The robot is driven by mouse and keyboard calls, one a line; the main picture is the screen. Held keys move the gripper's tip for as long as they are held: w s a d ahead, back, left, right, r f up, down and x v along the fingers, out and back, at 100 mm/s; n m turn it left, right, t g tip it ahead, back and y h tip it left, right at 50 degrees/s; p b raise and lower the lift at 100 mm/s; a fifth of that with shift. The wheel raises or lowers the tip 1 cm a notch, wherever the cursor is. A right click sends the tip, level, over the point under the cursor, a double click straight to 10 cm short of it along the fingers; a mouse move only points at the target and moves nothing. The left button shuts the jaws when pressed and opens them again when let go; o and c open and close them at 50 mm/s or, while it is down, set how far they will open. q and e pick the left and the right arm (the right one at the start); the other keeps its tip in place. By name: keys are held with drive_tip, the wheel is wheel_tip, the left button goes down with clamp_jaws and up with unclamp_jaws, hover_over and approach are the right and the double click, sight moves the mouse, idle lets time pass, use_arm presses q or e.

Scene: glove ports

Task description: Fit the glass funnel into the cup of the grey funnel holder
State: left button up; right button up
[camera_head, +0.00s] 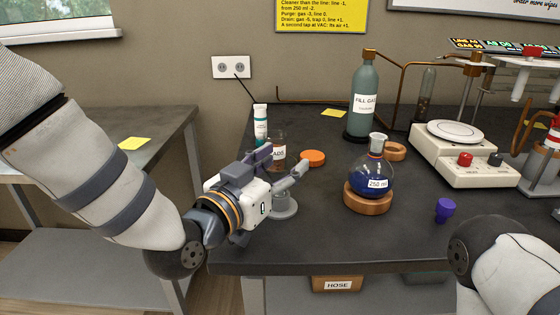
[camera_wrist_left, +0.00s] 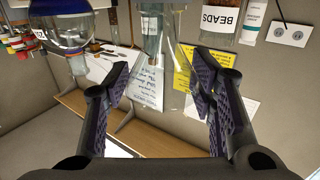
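The glass funnel (camera_wrist_left: 168,62) shows in the left wrist view as a clear cone between my left fingers. That view is upside down, so its wide end is up. In the head view my left gripper (camera_head: 284,166) hides most of the funnel. My left gripper (camera_wrist_left: 160,82) has its fingers spread around the glass; a gap shows on one side. A grey round base (camera_head: 285,210), which looks like the funnel holder, stands on the bench just below the gripper. Whether the funnel touches its cup is hidden. My right gripper is out of view.
A bead jar (camera_head: 279,150), a white tube (camera_head: 260,124) and an orange lid (camera_head: 313,158) are close behind the gripper. A blue flask (camera_head: 372,182) sits on a cork ring to the right. A hotplate (camera_head: 466,160) stands farther right. The front bench is mostly clear.

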use_arm(q)
drive_tip(key=shift+o, duration=1)
drive_tip(key=shift+r, duration=0.3)
drive_tip(key=p+v, duration=0.1)
drive_tip(key=v, duration=1.1)
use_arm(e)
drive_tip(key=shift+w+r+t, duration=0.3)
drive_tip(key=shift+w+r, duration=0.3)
use_arm(q)
drive_tip(key=shift+r, duration=0.1)
